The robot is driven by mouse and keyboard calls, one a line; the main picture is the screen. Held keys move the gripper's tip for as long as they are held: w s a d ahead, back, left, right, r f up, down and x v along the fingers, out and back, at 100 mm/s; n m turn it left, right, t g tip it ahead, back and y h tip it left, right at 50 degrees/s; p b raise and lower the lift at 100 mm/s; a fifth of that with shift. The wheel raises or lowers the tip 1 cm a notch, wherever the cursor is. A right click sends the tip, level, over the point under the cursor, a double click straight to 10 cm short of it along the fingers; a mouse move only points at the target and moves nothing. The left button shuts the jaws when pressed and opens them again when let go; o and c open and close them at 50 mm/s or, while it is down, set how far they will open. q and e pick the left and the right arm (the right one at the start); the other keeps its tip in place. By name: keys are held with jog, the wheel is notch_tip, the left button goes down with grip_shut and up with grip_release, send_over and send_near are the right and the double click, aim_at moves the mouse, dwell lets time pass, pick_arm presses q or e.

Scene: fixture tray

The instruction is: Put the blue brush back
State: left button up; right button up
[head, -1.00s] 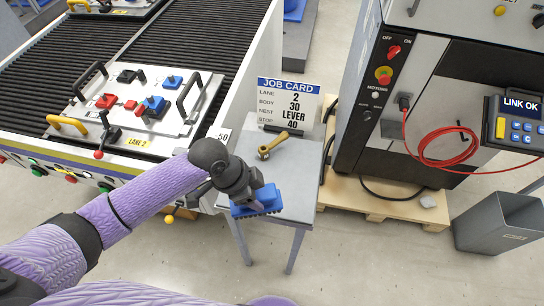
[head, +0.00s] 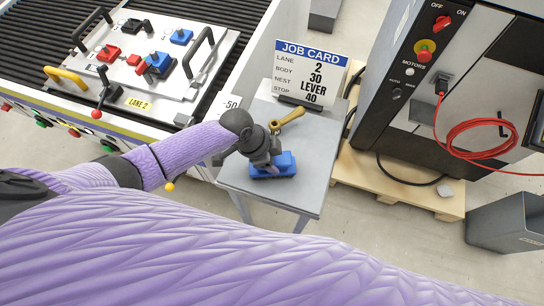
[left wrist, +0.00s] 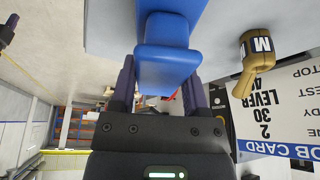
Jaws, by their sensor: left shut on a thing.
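My left gripper (head: 268,167) is shut on the brush from above. In the left wrist view the brush's blue handle (left wrist: 165,65) sits between the two dark fingers.
A brass-coloured tool (head: 288,119) lies behind the brush, near the job card (head: 310,72). The conveyor at left carries a fixture plate (head: 190,85) with red, blue and black parts. A machine cabinet (head: 385,110) stands right. The table's front right is clear.

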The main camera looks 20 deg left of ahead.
pick_arm(q)
jog(key=shift+f, duration=0.15)
jog(key=o, duration=1)
jog(key=shift+o, duration=1.2)
jog(key=shift+r, duration=0.35)
jog(key=p+v, duration=0.3)
jog(key=v, duration=0.8)
jog(key=shift+r+p, duration=0.3)
jog(key=shift+r, duration=0.05)
jog(key=shift+a, duration=0.1)
